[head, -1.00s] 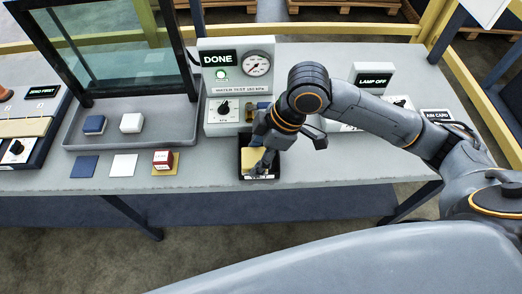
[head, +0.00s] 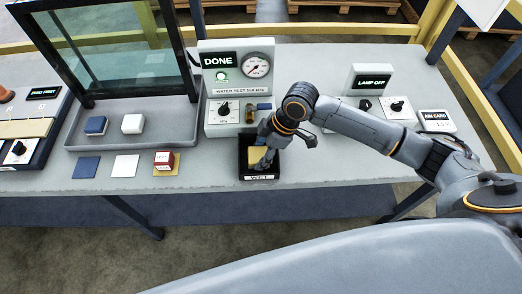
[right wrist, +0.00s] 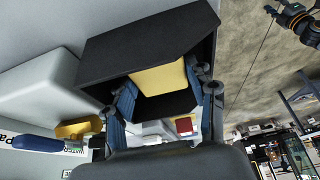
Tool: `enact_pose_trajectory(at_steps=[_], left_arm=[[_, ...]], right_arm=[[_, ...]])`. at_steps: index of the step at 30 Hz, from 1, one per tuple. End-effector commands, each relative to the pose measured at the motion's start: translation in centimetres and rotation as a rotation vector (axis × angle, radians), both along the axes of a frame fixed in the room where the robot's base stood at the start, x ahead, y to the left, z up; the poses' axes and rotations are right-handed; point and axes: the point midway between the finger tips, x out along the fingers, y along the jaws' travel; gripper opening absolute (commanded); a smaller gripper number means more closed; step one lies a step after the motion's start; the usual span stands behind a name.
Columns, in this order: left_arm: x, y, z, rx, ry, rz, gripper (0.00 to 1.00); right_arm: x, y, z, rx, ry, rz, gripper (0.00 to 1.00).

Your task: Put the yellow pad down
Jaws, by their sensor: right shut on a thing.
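The yellow pad (head: 257,154) is at the black open box labelled WET (head: 258,179) at the front of the table. My right gripper (head: 266,158) reaches down into this box. In the right wrist view the yellow pad (right wrist: 160,78) lies between the two blue-grey fingers (right wrist: 168,100), which are closed on it, within the dark walls of the box (right wrist: 140,40). Whether the pad touches the box floor I cannot tell.
Behind the box stands the gauge unit (head: 237,72) reading DONE. To the left are a grey tray (head: 75,142) with blue and white blocks and a red-and-white block (head: 163,160) on a yellow square.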

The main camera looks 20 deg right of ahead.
Motion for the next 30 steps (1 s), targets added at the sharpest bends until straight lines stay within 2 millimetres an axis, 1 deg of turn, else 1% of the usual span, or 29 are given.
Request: enact_pose_trajectory(at_steps=[5, 6, 7, 16, 20, 23, 30], left_arm=[[0.1, 0.0, 0.0, 0.0, -0.001, 0.0, 0.41], [0.1, 0.0, 0.0, 0.0, -0.001, 0.0, 0.41], [0.1, 0.0, 0.0, 0.0, -0.001, 0.0, 0.41], [0.1, 0.0, 0.0, 0.0, -0.002, 0.0, 0.41], [0.1, 0.0, 0.0, 0.0, -0.002, 0.0, 0.41], [0.1, 0.0, -0.1, 0.0, -0.002, -0.001, 0.41], [0.2, 0.0, -0.3, 0.001, -0.002, -0.001, 0.41]], right_arm=[[0.0, 0.0, -0.3, -0.001, 0.001, -0.001, 0.24], [0.0, 0.0, -0.3, -0.001, 0.0, 0.0, 0.64], [0.0, 0.0, -0.3, -0.001, 0.0, 0.0, 0.65], [0.0, 0.0, -0.1, 0.0, 0.0, 0.0, 0.65], [0.0, -0.3, 0.8, -0.001, -0.002, -0.001, 0.65], [-0.2, -1.0, 2.3, -0.001, -0.003, 0.0, 0.65], [-0.7, -2.9, 7.2, -0.002, -0.003, -0.002, 0.65]])
